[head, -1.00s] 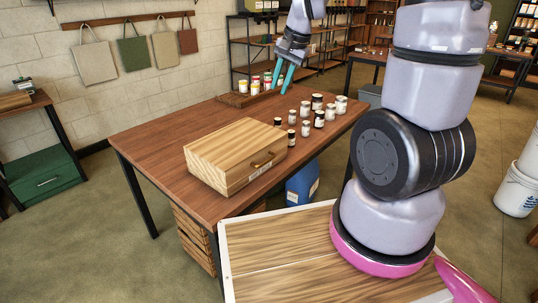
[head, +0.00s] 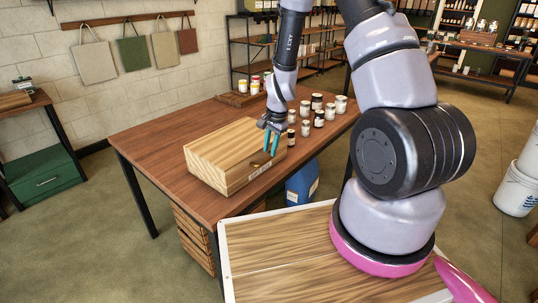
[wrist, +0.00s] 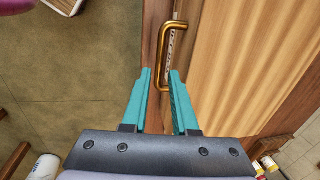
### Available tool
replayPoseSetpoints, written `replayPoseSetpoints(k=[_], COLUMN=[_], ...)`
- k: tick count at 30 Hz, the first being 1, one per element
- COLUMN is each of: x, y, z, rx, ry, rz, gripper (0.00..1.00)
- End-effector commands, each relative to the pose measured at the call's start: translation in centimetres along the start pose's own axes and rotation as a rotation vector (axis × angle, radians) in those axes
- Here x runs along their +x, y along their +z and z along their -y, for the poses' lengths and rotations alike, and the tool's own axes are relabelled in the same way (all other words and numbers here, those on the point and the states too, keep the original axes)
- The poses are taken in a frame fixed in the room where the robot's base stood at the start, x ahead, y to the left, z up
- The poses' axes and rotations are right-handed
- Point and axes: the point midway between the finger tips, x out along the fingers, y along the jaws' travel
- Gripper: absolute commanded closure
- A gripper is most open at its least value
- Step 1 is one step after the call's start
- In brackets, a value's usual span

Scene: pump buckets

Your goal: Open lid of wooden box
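The wooden box (head: 222,152) sits shut on the brown table, its handle side facing my base. Its light, striped lid (wrist: 250,70) fills the right of the wrist view. A brass handle (wrist: 170,52) is on the box's front side, ahead of the fingertips in the wrist view; in the head view the handle (head: 258,162) is partly behind my gripper.
The table (head: 152,140) has free room left of the box. Several small jars (head: 318,110) stand behind and right of the box, close to my arm. A tray of jars (head: 243,97) is farther back. A blue container (head: 301,186) is below the table edge.

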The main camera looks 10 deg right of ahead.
Motion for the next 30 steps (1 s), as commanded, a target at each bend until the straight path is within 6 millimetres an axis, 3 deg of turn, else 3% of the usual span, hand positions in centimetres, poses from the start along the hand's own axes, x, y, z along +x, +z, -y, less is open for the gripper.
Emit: replayPoseSetpoints(k=[6,17,19,20,30], x=[2.7,3.2,3.2,3.2,3.1], y=[0.0,0.0,0.0,0.0,0.0], z=[0.0,0.0,0.0,0.0,0.0], rx=[0.001,0.0,0.0,0.0,0.0], ry=[0.0,-0.001,-0.001,-0.001,-0.001], rz=[0.001,0.0,0.0,0.0,0.0], gripper=[0.73,0.73,0.96,1.0,1.0])
